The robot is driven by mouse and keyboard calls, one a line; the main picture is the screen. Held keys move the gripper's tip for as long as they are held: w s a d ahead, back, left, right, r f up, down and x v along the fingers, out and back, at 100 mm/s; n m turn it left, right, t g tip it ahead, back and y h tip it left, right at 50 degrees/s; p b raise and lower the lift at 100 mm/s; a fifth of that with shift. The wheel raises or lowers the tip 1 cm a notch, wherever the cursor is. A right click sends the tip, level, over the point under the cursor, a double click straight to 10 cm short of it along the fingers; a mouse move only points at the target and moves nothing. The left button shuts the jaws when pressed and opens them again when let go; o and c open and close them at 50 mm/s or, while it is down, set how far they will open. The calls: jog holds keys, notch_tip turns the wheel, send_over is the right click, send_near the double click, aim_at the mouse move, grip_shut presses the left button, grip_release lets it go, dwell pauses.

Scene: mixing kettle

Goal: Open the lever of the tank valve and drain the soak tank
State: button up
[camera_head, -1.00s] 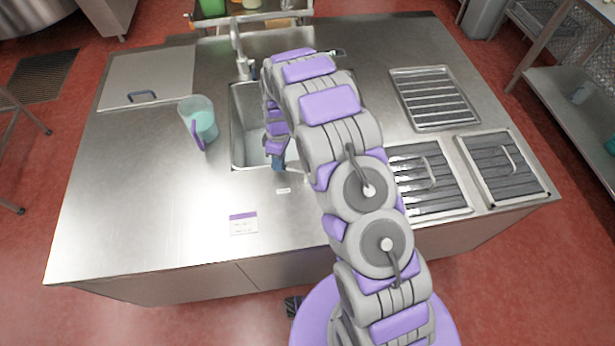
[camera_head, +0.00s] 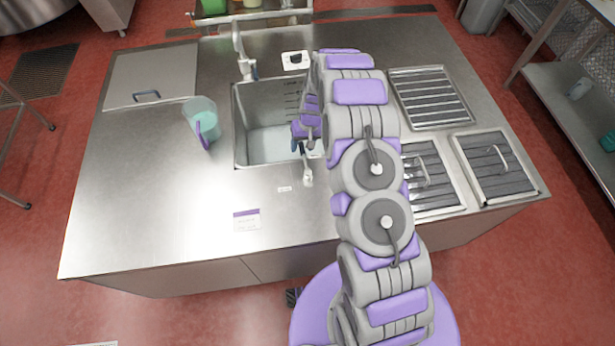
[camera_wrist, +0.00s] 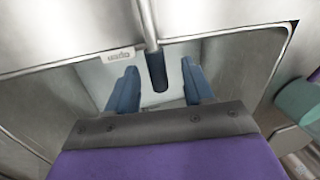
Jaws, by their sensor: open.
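The soak tank (camera_head: 240,125) is a steel basin set in the counter, with pale liquid in it and level marks on its far right wall. The tank valve lever (camera_head: 306,163) stands at its front right edge, beside my gripper (camera_head: 299,144). In the wrist view, the lever (camera_wrist: 157,72) is a metal rod with a dark grip. My gripper (camera_wrist: 160,80) is open, and its two blue fingers stand on either side of the dark grip. I see gaps on both sides. My arm hides the tank's right side in the head view.
A jug (camera_head: 202,118) with a purple handle stands left of the tank. A faucet (camera_head: 242,55) rises behind it. A label card (camera_head: 246,220) lies in front. Covered trays (camera_head: 497,166) lie to the right. The left counter is mostly clear.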

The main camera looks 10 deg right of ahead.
notch_tip(320, 180, up, 7)
jog(key=d+p, duration=0.1)
jog(key=shift+d, duration=0.2)
dwell(0.5)
dwell(0.4)
jog(key=s+r+b, duration=0.2)
jog(key=s+r, duration=1.6)
jog(key=r, duration=0.2)
jog(key=s+d+r+h+b, duration=0.1)
jog(key=s+d+r, duration=0.1)
jog(key=s, duration=1.1)
jog(key=s+d+r+g+h+b, duration=0.1)
jog(key=s+r+b, duration=0.1)
jog(key=s, duration=1.1)
jog(key=shift+d+r+m+g, duration=0.3)
jog(key=shift+d+r+m, duration=0.1)
jog(key=shift+r, duration=0.15)
